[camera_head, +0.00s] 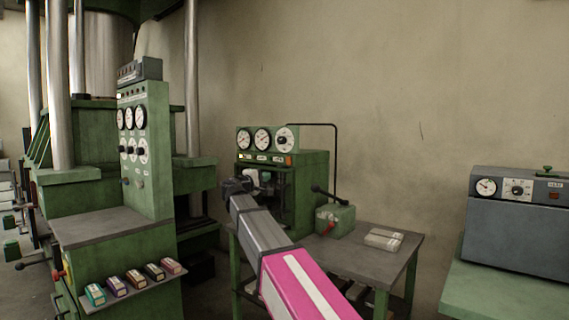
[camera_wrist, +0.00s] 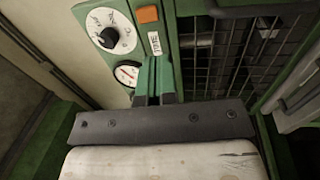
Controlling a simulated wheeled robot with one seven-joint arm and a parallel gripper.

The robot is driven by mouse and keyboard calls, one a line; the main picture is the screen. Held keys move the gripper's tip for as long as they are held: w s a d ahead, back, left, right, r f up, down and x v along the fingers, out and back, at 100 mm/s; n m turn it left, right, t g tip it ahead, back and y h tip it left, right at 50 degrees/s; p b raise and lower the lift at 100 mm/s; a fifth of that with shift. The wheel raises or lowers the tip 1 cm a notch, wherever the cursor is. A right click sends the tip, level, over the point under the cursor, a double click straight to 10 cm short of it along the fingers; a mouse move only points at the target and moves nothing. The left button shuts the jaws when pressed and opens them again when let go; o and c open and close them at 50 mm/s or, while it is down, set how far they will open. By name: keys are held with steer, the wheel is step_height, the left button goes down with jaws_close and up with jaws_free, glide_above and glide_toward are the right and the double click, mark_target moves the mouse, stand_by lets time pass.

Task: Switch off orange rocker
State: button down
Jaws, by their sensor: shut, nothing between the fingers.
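The orange rocker (camera_wrist: 148,14) is on the green panel at the top of the wrist view, above a small white label (camera_wrist: 155,43). In the head view, the orange rocker (camera_head: 288,160) is small, at the right end of the strip below three gauges. I cannot tell which way it is tilted. My gripper (camera_wrist: 154,62) is shut and empty; its fingertips are below the rocker in the wrist view, apart from it. In the head view, my gripper (camera_head: 238,186) is in front of the green machine, lower and left of the rocker.
A dial knob (camera_wrist: 108,37) and a gauge (camera_wrist: 127,73) are left of the rocker. A wire mesh (camera_wrist: 240,50) lies to its right. A green box with a lever (camera_head: 336,220) and a pale block (camera_head: 384,239) are on the table (camera_head: 400,262). A grey unit (camera_head: 515,240) stands at right.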

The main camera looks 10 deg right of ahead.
mark_target(288, 160)
steer(key=shift+a+r+h, duration=0.15)
steer(key=shift+a+r, duration=0.1)
steer(key=shift+r, duration=0.35)
steer(key=shift+a+r+h, duration=0.15)
steer(key=shift+a+r, duration=0.1)
steer(key=shift+r, duration=0.35)
steer(key=x, duration=1.4)
steer(key=shift+w+a, duration=0.1)
steer(key=shift+a, duration=0.05)
steer(key=shift+r, duration=0.1)
